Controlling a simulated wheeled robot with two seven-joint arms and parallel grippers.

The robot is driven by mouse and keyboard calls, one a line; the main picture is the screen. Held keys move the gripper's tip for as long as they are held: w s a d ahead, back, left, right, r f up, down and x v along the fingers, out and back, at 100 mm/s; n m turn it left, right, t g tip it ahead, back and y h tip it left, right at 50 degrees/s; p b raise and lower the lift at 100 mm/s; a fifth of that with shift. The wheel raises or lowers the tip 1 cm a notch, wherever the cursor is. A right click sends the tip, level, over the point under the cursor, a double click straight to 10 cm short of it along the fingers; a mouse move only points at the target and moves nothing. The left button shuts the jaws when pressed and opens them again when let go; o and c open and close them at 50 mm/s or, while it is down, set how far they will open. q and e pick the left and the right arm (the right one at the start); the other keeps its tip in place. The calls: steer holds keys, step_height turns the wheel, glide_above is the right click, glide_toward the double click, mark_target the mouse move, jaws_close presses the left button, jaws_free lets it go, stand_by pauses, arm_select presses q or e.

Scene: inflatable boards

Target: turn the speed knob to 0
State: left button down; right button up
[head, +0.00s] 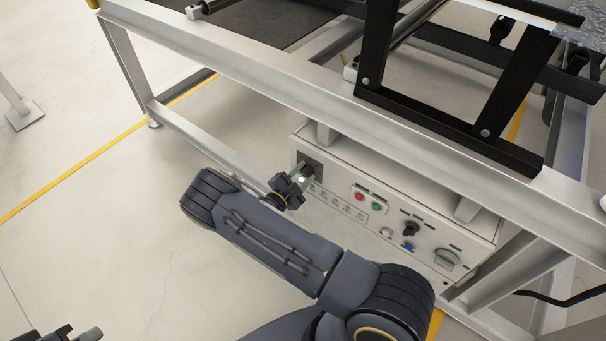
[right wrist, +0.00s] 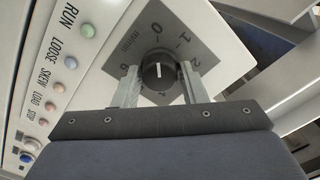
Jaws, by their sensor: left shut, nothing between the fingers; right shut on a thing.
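The speed knob (right wrist: 158,76) is a dark round knob on a grey dial plate (right wrist: 150,22) marked with numbers and "m/min". My right gripper (right wrist: 159,84) is shut on the knob, one finger on each side. In the head view my right gripper (head: 299,180) is at the left end of the control box (head: 335,215), and the knob is mostly hidden by it. My left gripper (head: 78,335) is shut and empty at the bottom left edge, only partly in view.
The box front has a red button (head: 359,197), a green button (head: 376,207), a black knob (head: 410,229), a blue knob (head: 408,246) and a grey rotary switch (head: 446,259). A metal frame beam (head: 270,72) runs above the box.

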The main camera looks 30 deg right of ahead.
steer(key=shift+f, duration=0.1)
steer(key=shift+c, duration=0.2)
steer(key=o, duration=1)
steer(key=v, duration=0.8)
steer(key=shift+p, duration=0.45)
